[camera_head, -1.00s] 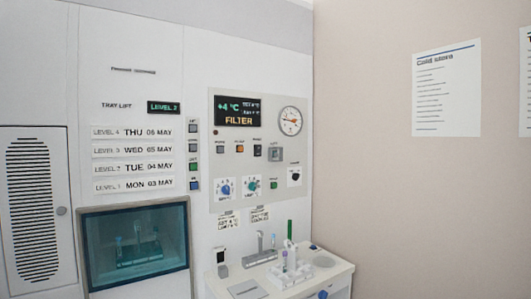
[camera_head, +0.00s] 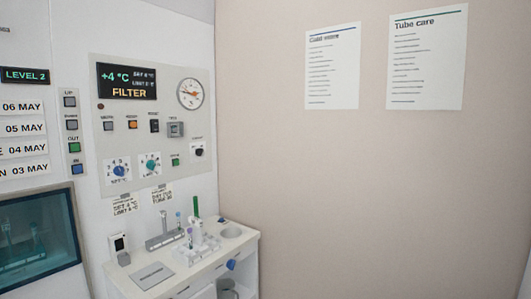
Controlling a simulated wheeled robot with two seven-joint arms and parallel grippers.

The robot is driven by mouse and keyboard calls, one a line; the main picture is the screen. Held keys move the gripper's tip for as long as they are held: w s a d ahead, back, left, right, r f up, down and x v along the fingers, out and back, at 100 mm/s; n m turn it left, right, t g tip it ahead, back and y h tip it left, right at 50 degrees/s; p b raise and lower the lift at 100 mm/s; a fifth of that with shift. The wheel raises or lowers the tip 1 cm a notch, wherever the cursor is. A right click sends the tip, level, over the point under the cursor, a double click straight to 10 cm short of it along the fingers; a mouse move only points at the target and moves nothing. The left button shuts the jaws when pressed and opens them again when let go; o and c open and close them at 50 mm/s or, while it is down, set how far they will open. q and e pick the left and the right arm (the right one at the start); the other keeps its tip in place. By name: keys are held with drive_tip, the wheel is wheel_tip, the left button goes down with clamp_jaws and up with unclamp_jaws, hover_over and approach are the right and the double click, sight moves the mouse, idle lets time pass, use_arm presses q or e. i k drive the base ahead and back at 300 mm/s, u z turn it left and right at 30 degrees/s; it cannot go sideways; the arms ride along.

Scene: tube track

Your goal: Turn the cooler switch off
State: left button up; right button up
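The control panel (camera_head: 145,95) is on the white wall at the left. Its display (camera_head: 127,81) reads +4 °C and FILTER. Lower are two dials (camera_head: 118,171), a green button (camera_head: 175,162) and a black knob (camera_head: 198,151). The small labels are too blurred to tell which is the cooler switch. Neither gripper is in view.
A glass-fronted tray bay (camera_head: 38,240) is at lower left. Two paper notices (camera_head: 333,66) hang on the bare beige wall.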

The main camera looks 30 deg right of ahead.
sight(198, 152)
drive_tip(key=z, duration=0.05)
drive_tip(key=i, duration=1.25)
drive_tip(key=z, duration=0.15)
